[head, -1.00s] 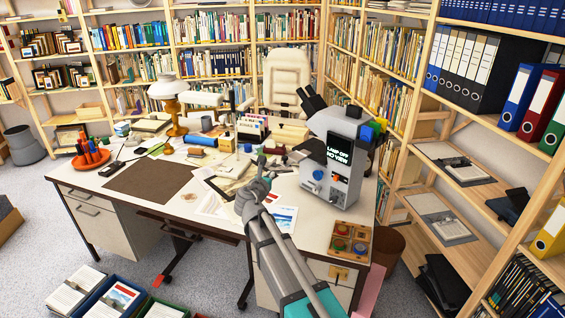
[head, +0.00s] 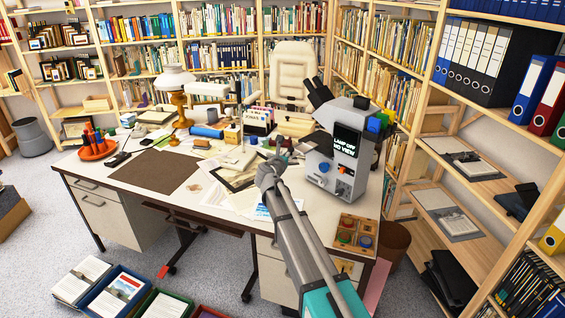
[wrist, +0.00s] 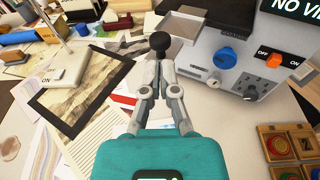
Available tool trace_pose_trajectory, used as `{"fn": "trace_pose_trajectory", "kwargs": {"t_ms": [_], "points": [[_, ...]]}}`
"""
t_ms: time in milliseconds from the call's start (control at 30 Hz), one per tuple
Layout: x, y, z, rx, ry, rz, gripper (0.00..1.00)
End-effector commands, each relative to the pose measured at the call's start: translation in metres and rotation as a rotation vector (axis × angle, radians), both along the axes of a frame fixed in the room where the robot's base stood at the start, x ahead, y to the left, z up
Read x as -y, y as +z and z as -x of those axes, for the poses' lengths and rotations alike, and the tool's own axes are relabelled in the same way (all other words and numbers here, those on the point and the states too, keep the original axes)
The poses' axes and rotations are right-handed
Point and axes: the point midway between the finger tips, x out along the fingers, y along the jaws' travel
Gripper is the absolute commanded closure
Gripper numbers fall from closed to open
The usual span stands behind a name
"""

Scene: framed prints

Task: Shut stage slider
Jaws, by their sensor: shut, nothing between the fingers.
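The grey microscope (head: 347,145) stands on the right of the desk, its screen reading lamp off, no view. In the wrist view its front has a blue knob (wrist: 224,58) and an orange switch (wrist: 263,53). A grey plate (wrist: 184,25) sticks out from its left side and looks like the stage slider. A black ball knob (wrist: 160,41) shows right at my fingertips; I cannot tell whether it joins the plate. My gripper (wrist: 159,58) is shut and empty, just this side of the ball; contact is unclear. In the head view my gripper (head: 268,168) is left of the microscope.
A wooden tray (head: 355,233) with coloured round pieces lies at the desk's front right. Papers and a dark-framed print (wrist: 75,88) lie left of my gripper. A lamp (head: 176,95) stands farther back. The brown mat (head: 153,170) at left is clear.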

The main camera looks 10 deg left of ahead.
Motion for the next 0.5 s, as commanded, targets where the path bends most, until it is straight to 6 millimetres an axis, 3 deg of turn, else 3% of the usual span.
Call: {"fn": "trace_pose_trajectory", "kwargs": {"t_ms": [200, 500], "points": [[0.004, -0.005, -0.025, -0.001, 0.001, -0.001, 1.0], [0.007, -0.006, -0.034, -0.001, 0.001, -0.001, 1.0]]}}
